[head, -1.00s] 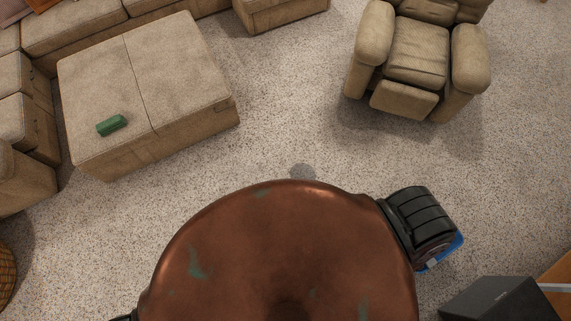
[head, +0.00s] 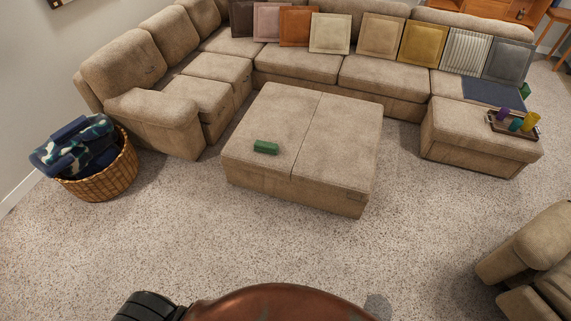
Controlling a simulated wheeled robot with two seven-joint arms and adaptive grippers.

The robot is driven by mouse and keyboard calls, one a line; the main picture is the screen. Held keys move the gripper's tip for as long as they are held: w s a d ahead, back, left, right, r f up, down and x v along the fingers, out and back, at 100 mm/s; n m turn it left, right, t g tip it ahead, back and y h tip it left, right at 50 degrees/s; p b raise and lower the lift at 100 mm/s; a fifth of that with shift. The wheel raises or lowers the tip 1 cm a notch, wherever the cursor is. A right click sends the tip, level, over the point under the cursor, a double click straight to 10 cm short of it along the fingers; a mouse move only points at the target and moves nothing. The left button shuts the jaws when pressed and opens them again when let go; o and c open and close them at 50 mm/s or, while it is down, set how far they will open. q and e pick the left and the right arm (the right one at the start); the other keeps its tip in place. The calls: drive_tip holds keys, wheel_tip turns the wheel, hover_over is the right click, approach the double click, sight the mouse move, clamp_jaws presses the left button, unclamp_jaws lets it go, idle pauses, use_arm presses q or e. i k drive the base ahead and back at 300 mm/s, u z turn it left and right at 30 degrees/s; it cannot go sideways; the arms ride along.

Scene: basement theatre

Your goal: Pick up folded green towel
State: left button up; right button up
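The folded green towel (head: 266,147) is a small dark green block. It lies on top of the beige ottoman (head: 335,150), on its left half near the front edge. The ottoman stands across open carpet from my base. Neither of my grippers shows in the head view. Nothing covers the towel.
A wicker basket (head: 104,180) with folded blankets (head: 75,147) stands at the left by the wall. A beige sectional sofa (head: 295,62) curves behind the ottoman. A tray (head: 515,127) with cups sits on the right section. A recliner (head: 530,250) is at right. Carpet in front is clear.

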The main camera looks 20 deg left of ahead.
sight(265, 148)
drive_tip(key=z, duration=0.05)
drive_tip(key=i, duration=1.15)
drive_tip(key=u, duration=1.1)
drive_tip(key=i, duration=1.1)
drive_tip(key=u, duration=0.8)
